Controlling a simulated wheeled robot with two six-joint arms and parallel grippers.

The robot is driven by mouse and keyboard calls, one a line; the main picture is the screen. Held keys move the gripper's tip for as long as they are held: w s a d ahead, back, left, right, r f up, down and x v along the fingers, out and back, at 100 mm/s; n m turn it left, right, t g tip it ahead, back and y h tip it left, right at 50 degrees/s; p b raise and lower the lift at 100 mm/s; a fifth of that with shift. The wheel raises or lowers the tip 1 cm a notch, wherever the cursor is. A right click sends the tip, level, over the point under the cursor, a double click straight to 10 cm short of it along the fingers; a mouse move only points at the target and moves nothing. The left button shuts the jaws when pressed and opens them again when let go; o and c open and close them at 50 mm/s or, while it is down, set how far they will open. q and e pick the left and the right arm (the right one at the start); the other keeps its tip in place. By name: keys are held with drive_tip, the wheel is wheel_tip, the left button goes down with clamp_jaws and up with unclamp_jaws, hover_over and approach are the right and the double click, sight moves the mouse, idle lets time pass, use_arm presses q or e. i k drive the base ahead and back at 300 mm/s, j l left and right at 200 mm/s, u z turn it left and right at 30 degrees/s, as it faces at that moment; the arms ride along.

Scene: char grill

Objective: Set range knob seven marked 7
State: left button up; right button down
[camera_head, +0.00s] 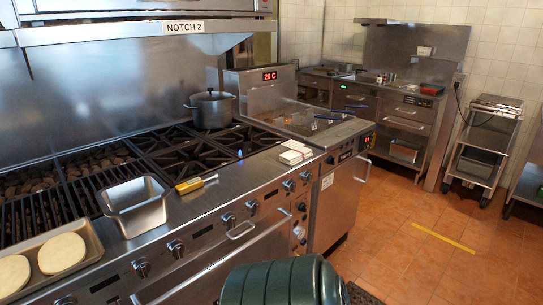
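A row of several dark round knobs runs along the front panel of the steel range (205,232). One knob (140,267) is toward the left, one knob (228,219) is near the middle, and another knob (304,175) is at the right end. Their number marks are too small to read, so I cannot tell which is knob seven. Their pointer settings are also too small to read. Neither of my grippers is in view.
A dark green rounded object (285,283) stands before the range. On the range are a steel pan (137,205), a tray (92,238) with pale rounds, a yellow-handled tool (190,186) and a lidded pot (210,108). Oven handles jut forward.

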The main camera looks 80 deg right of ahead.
sight(229, 219)
drive_tip(key=z, duration=1.95)
